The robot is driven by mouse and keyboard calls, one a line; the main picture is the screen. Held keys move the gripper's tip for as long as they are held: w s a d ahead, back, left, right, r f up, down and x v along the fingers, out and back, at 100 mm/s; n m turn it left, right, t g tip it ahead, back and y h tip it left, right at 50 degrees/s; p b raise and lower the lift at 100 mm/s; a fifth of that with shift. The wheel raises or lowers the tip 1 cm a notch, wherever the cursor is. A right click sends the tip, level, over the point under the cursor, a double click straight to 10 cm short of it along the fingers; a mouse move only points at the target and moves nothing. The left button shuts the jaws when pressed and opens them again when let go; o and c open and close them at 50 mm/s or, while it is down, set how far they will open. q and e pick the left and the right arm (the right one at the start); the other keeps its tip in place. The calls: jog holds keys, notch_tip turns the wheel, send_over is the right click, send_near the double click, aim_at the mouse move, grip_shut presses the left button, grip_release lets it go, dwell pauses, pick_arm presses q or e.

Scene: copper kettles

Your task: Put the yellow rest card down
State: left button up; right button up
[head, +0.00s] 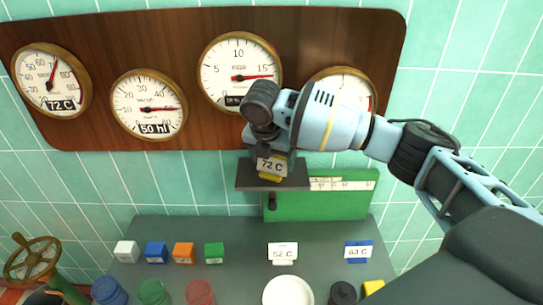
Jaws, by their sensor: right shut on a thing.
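The yellow rest card (272,167), marked "72 C" with a yellow foot, is in the head view just right of centre. My right gripper (272,153) is shut on it from above. The card appears in front of or over a small dark shelf (244,178); I cannot tell if its foot touches the shelf. My right arm comes in from the right and hides part of the rightmost gauge. My left gripper is not in view.
A white card (283,248) and a blue card (358,247) stand on the grey counter (180,228). Several coloured blocks are at left. A green panel (335,205) is below the shelf. A brass handwheel (32,258) is at lower left. Gauges hang on a wooden board (112,50).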

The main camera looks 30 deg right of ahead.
jog(key=shift+w+d+f, duration=0.15)
jog(key=shift+w+d, duration=0.1)
jog(key=shift+w, duration=0.25)
jog(key=shift+w+d+f, duration=0.15)
jog(key=shift+w+d, duration=0.1)
jog(key=shift+w, duration=0.25)
jog(key=shift+f, duration=0.1)
jog(key=shift+f, duration=0.1)
jog(key=o, duration=1)
jog(key=shift+s+a+r, duration=0.1)
jog(key=shift+a+r, duration=0.05)
jog(key=shift+r, duration=0.25)
jog(key=s+a, duration=0.2)
jog(key=a, duration=0.1)
jog(key=s+a, duration=0.6)
jog(key=shift+r, duration=0.25)
